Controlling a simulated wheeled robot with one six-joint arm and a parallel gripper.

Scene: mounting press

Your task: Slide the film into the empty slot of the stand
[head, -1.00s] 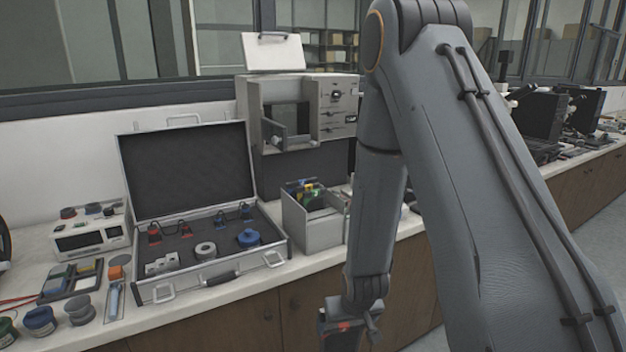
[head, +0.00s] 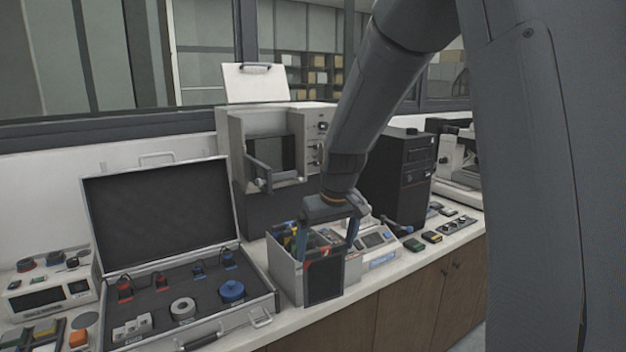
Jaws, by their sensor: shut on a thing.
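My gripper (head: 328,240) points down at the middle of the bench, shut on the film (head: 323,281), a dark upright rectangular sheet with a red mark near its top. The film hangs in front of the grey open-topped box (head: 284,272), which looks like the stand, and covers part of its front. Whether the film touches the box I cannot tell. Coloured upright pieces show inside the box behind my gripper. The slots, including the empty one, are hidden by my gripper and the film.
An open case (head: 165,215) with tools stands left of the box. A grey press cabinet (head: 275,150) rises behind it. A black computer tower (head: 402,170) and a small white device (head: 378,245) stand to the right. The bench's front edge runs just below the film.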

